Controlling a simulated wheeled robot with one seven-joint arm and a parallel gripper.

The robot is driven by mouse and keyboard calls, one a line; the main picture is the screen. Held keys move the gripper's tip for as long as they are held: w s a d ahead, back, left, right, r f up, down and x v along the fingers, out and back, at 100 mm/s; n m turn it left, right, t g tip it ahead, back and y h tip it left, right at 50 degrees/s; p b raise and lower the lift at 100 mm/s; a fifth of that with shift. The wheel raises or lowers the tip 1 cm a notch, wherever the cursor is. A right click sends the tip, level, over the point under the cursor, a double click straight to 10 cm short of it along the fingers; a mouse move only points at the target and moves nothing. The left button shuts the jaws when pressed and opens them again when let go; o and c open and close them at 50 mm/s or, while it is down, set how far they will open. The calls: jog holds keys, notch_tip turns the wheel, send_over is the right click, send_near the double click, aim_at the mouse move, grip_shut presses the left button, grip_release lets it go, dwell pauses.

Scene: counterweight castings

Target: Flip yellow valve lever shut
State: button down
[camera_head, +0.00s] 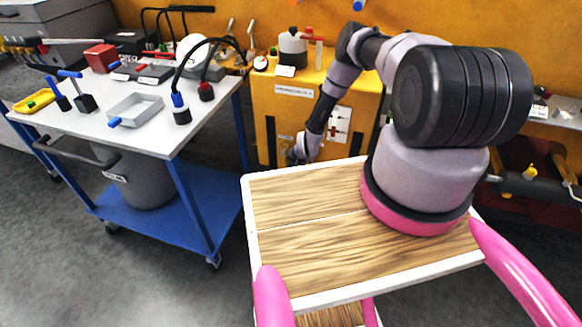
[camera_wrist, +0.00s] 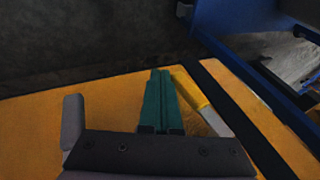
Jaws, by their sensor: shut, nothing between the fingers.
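The yellow lever (camera_wrist: 191,88) shows in the wrist view as a short slanting bar, yellow at its far end and greyish nearer the gripper. It lies just right of my gripper's fingers. My gripper (camera_wrist: 160,75) has teal fingers, shut together with nothing between them. I cannot tell whether the fingers touch the lever. In the head view my gripper (camera_head: 300,155) is low in front of the yellow cabinet (camera_head: 272,118). The lever cannot be made out there.
A blue trolley (camera_head: 195,205) with tools and trays on its white top stands left of the cabinet. A bottle (camera_head: 292,47) and small parts sit on the cabinet top. A dark horizontal cylinder (camera_head: 535,187) is at the right. Grey floor is open at lower left.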

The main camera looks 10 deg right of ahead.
jog(key=v, duration=1)
jog(key=shift+s+r, duration=0.2)
jog(key=shift+r, duration=0.15)
jog(key=shift+d, duration=0.15)
